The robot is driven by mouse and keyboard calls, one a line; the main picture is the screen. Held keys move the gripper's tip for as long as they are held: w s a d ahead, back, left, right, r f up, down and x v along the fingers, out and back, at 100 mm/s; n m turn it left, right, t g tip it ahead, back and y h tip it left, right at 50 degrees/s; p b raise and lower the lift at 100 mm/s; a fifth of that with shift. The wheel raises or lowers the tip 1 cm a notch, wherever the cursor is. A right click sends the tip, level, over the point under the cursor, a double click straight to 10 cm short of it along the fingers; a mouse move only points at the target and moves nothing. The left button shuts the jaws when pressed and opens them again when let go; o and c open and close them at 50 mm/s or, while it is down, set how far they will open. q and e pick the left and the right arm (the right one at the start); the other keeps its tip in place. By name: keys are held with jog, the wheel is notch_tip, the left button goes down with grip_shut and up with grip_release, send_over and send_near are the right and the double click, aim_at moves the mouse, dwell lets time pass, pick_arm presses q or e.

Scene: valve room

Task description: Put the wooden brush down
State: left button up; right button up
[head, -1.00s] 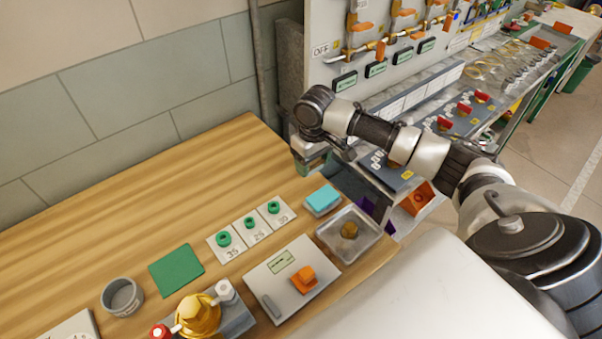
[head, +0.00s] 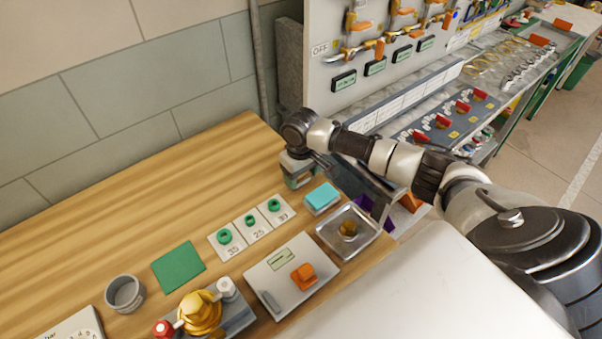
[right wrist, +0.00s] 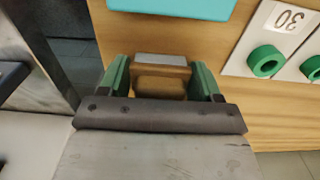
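My right gripper (head: 301,180) is low over the far right corner of the wooden table (head: 215,165), pointing down. In the right wrist view its two green-sided fingers (right wrist: 161,82) stand apart with the wooden brush (right wrist: 160,88) between them, a brown block with a grey part beside it. The fingers appear shut on it. In the head view the brush is hidden by the gripper. I cannot tell whether the brush touches the tabletop. My left gripper is not in view.
A cyan block (head: 322,198) lies close to the gripper, near a metal tray (head: 328,239) and number cards with green rings (head: 251,229). A green square (head: 178,267) and a grey cup (head: 124,293) are farther left. Bare tabletop lies left of the gripper.

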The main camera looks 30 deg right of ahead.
jog(key=o, duration=0.4)
notch_tip(320, 180, up, 12)
jog(key=shift+r+b, duration=0.2)
jog(key=shift+b, duration=0.35)
